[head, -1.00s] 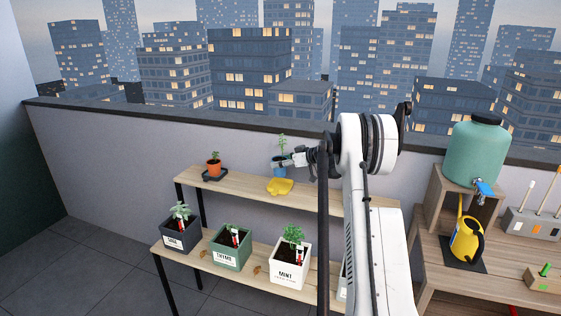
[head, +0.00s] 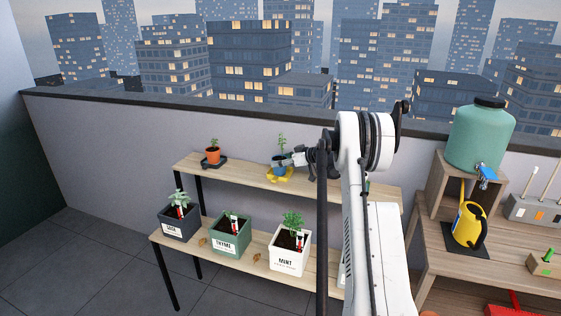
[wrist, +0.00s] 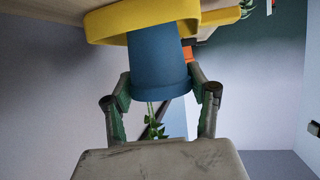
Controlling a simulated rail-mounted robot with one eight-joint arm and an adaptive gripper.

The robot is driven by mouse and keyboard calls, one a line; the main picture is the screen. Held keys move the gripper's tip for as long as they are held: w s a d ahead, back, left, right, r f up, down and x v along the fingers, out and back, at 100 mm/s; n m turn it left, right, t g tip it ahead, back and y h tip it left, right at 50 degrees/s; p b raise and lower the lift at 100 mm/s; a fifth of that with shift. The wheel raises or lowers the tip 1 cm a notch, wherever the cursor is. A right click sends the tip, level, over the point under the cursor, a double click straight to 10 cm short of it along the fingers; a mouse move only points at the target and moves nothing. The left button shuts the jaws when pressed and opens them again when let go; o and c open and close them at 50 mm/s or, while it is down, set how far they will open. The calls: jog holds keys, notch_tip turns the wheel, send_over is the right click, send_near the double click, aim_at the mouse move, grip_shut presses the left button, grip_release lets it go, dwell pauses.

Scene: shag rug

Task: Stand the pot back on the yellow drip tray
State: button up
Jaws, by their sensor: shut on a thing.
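The blue pot (wrist: 160,62) with a green plant (head: 281,140) is held in my gripper (wrist: 160,88). The fingers are shut on the pot from both sides, near its rim. In the head view the pot (head: 279,168) looks upright, at the yellow drip tray (head: 277,178) on the upper shelf. The wrist view is upside down; there the pot's lower end overlaps the tray (wrist: 105,24). I cannot tell whether the pot's base touches the tray floor. My gripper (head: 287,161) partly covers the pot in the head view.
An orange pot (head: 212,155) stands on a dark tray at the left of the upper shelf (head: 240,173). Planters of sage (head: 174,229), thyme (head: 225,245) and mint (head: 287,261) stand on the lower shelf. A yellow watering can (head: 467,228) is on the right bench.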

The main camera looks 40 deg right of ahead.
jog(key=shift+f+b, duration=0.3)
jog(key=shift+f, duration=0.05)
dwell(0.4)
jog(key=o, duration=2)
jog(key=shift+c, duration=0.2)
jog(key=shift+r, duration=0.15)
jog(key=shift+r, duration=0.45)
jog(key=shift+s, duration=0.1)
jog(key=shift+s+d+r+b, duration=0.2)
jog(key=shift+s+d, duration=0.5)
jog(key=shift+s, duration=1.3)
jog(key=shift+s+d+r+b, duration=0.25)
jog(key=shift+s+d, duration=0.5)
jog(key=shift+s, duration=1.3)
jog(key=shift+s+d+r+b, duration=0.1)
jog(key=shift+s+d+b, duration=0.4)
jog(key=shift+s, duration=1.5)
jog(key=shift+d, duration=0.2)
